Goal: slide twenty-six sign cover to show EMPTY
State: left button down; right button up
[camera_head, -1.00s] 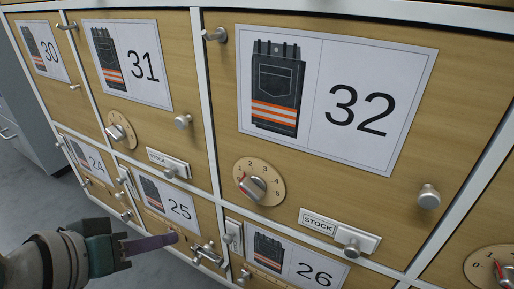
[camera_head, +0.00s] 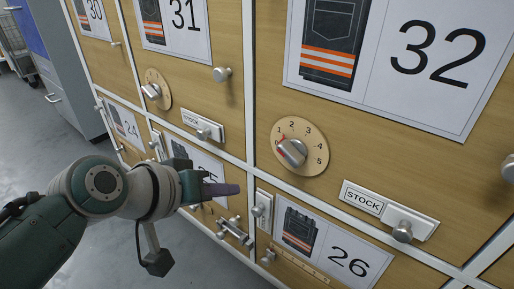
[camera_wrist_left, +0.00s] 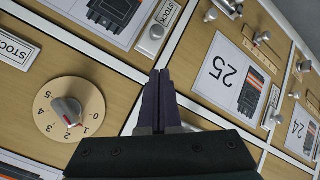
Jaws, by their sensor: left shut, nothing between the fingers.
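The twenty-six locker front (camera_head: 375,280) is at the bottom of the head view, with a vest picture and the number 26. Left of its label is an upright sign with a silver sliding cover (camera_head: 262,204) and a small knob. In the left wrist view the cover (camera_wrist_left: 150,42) sits beside the word STOCK, so the sign shows STOCK. My left gripper (camera_head: 238,189) is shut and empty, its dark fingers pointing right, just left of the cover in the head view. The fingers (camera_wrist_left: 163,75) appear near the cover's end in the wrist view; contact cannot be told. My right gripper is out of view.
Above is locker 32 with a dial (camera_head: 298,147) and its own STOCK sign (camera_head: 390,210). Locker 25 (camera_head: 200,160) is to the left, partly behind my gripper, with a protruding latch (camera_head: 235,232). White posts separate the doors. Open floor (camera_head: 100,255) lies at the left.

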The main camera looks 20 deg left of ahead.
aim_at(259, 205)
pick_arm(q)
jog(key=f+b, duration=0.1)
jog(key=w+d+f+b, duration=0.1)
jog(key=f+b, duration=0.1)
jog(key=f, duration=0.1)
jog(key=shift+w+d, duration=0.35)
jog(key=shift+d, duration=0.05)
jog(key=shift+s+d+f+b, duration=0.15)
jog(key=shift+d+f+b, duration=0.15)
jog(key=shift+d+f, duration=0.05)
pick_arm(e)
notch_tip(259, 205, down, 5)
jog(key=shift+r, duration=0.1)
pick_arm(q)
jog(key=shift+r, duration=0.1)
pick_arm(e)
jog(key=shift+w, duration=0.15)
pick_arm(q)
notch_tip(259, 205, down, 7)
jog(key=b, duration=0.4)
jog(key=shift+r, duration=0.2)
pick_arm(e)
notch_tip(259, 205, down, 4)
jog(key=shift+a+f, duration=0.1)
pick_arm(q)
jog(key=shift+a, duration=0.1)
